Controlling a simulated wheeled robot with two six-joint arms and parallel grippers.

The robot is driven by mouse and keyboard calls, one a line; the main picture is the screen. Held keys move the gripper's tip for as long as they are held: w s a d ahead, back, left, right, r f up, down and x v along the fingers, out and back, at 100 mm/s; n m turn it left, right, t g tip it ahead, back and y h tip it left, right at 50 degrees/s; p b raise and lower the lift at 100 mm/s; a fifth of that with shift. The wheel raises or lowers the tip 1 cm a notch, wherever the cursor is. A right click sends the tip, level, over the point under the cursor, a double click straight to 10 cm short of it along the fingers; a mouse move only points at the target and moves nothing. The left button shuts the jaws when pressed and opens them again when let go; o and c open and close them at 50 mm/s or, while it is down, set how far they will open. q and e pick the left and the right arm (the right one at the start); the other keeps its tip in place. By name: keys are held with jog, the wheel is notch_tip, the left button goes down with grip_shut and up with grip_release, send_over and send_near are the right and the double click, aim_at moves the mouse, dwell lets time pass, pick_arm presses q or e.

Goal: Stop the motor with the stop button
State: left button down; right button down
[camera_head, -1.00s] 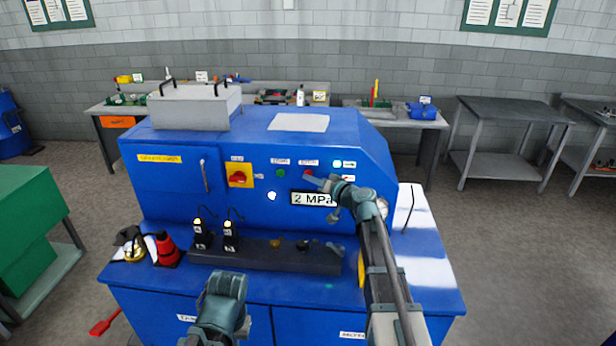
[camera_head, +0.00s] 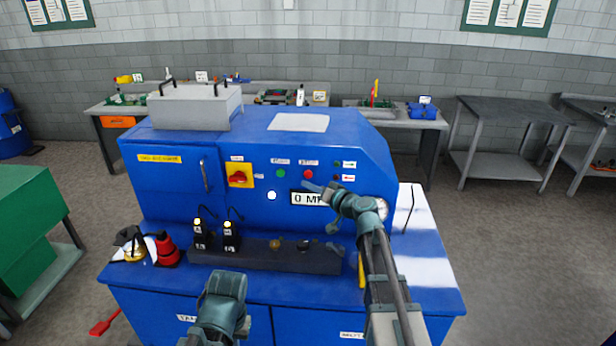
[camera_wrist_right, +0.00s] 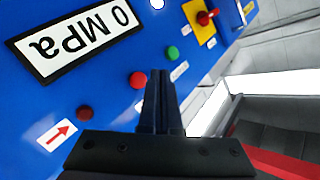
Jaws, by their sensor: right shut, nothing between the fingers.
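The blue machine's front panel carries a red stop button (camera_head: 308,174) and a green button (camera_head: 281,173) to its left. My right gripper (camera_head: 306,186) is shut and empty, its tips just below the red button in the head view. In the right wrist view the shut fingers (camera_wrist_right: 159,76) are right beside the red button (camera_wrist_right: 137,79); I cannot tell whether they touch it. The green button (camera_wrist_right: 172,53) lies farther off. The pressure display (camera_wrist_right: 75,40) reads 0 MPa. Part of my left arm shows at the bottom of the head view; its fingers do not.
A yellow plate with a red rotary switch (camera_head: 238,176) is left of the buttons. Two small dark lamps (camera_head: 337,163) are to the right. Black bottle-like items (camera_head: 231,236) stand on the dark rail (camera_head: 270,256) below.

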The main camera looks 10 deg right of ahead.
jog(key=shift+s+a, duration=0.25)
jog(key=shift+s, duration=0.4)
jog(key=shift+s+a, duration=0.2)
jog(key=shift+s, duration=0.4)
